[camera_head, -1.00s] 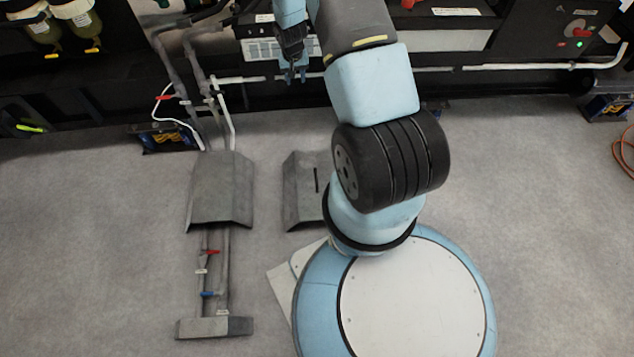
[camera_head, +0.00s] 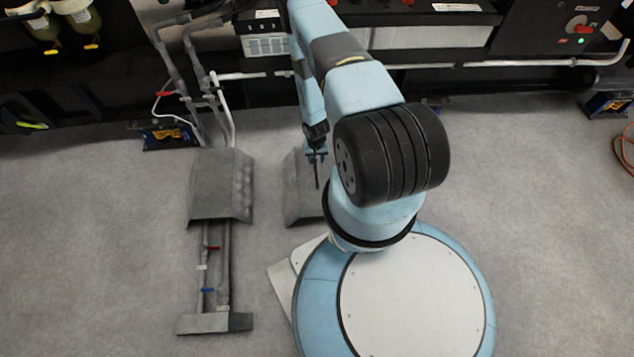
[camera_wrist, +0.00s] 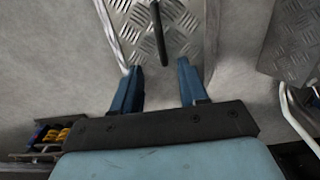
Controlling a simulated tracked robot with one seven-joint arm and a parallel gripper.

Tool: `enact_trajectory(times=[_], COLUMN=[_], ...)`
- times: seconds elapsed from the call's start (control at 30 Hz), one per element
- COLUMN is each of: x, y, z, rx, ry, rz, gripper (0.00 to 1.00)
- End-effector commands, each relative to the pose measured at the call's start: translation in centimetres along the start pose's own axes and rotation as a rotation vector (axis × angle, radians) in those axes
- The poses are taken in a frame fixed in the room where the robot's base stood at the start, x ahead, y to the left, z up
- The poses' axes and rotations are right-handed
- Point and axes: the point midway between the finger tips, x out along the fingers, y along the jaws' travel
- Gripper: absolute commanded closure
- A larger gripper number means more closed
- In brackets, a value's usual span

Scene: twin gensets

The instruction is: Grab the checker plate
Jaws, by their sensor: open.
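A grey checker plate (camera_head: 300,188) with sloped edges lies on the floor left of my base, partly hidden by my arm in the head view. In the wrist view the plate (camera_wrist: 190,22) shows its raised tread pattern and a dark bar handle (camera_wrist: 157,32). My gripper (camera_head: 317,156) is over the plate near the far end of the handle. In the wrist view my gripper (camera_wrist: 159,67) is open and empty, with the handle between and beyond the blue fingertips. Whether the fingers are level with the handle I cannot tell.
A second checker plate (camera_head: 220,186) covers floor pipes (camera_head: 214,265) to the left; it also shows in the wrist view (camera_wrist: 290,45). Dark genset equipment (camera_head: 400,40) lines the back, with a white pipe (camera_head: 490,64) along it.

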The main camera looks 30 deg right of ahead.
Motion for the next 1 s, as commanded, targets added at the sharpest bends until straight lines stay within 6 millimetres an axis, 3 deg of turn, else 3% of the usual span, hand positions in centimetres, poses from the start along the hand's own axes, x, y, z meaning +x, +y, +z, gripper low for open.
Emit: enact_trajectory(times=[0.6,1.0], x=[8.0,10.8], y=[0.1,0.1], z=[0.3,0.0], rx=[0.001,0.001], ry=[-0.002,-0.003], rz=[-0.001,0.000], gripper=[0.57,0.57])
